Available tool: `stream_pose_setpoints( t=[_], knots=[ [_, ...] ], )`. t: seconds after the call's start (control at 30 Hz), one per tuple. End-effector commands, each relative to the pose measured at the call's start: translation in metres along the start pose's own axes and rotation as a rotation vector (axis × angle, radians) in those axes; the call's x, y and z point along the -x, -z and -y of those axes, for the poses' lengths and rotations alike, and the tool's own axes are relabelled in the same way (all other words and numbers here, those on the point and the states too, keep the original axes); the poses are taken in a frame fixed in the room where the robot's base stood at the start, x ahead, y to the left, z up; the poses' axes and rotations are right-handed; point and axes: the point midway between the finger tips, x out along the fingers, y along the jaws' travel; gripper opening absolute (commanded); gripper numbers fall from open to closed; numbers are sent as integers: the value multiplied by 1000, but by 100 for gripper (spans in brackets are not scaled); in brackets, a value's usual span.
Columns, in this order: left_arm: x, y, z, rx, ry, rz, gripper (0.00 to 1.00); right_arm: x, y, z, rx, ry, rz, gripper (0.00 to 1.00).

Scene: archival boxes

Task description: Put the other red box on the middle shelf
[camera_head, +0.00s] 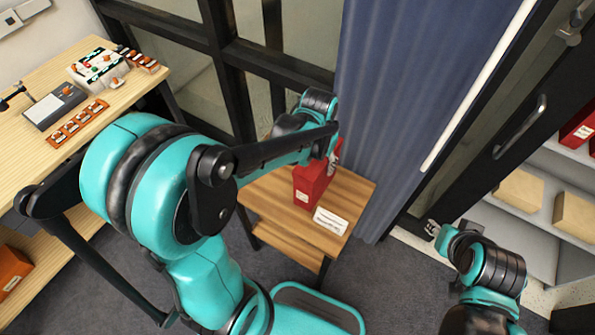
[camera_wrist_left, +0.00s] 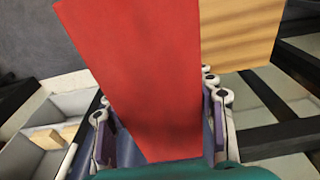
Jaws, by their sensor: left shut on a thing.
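A red box (camera_head: 308,187) stands at the small wooden table (camera_head: 356,192); I cannot tell whether it is touching or just above the top. My left gripper (camera_head: 334,156) is shut on it near its upper part. In the left wrist view the red box (camera_wrist_left: 140,70) fills the middle, with the fingers of my left gripper (camera_wrist_left: 162,128) on both sides. Another red box (camera_head: 579,125) sits on the upper level of the shelf unit (camera_head: 540,231) at the right. My right gripper (camera_head: 433,229) is in front of the shelf unit, too small to judge.
Tan boxes (camera_head: 520,190) stand on a shelf level below the red one. A white card (camera_head: 331,220) lies on the small table. A blue curtain (camera_head: 385,100) hangs behind it. A workbench (camera_head: 45,75) with small items is at the left. An orange box (camera_head: 12,270) sits below.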

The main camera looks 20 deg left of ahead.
Motion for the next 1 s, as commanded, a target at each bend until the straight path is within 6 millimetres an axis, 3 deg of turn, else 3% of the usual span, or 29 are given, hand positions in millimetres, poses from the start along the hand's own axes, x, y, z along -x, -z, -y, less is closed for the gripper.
stream_pose_setpoints(
  t=[0.2,0.37,0.57,0.8,1.0],
  knots=[
    [-32,-10,52,6,1,0,9,-14,-10,0,0,0,0,36],
    [-43,-14,72,2,1,0,9,-18,-13,0,0,0,0,36],
    [-53,-15,77,-2,0,0,9,-21,-15,0,0,0,0,36],
    [-86,-19,76,-1,0,0,9,-33,-24,0,0,0,0,36],
    [-84,-19,76,-1,0,0,9,-32,-22,0,0,0,0,36]
  ],
)
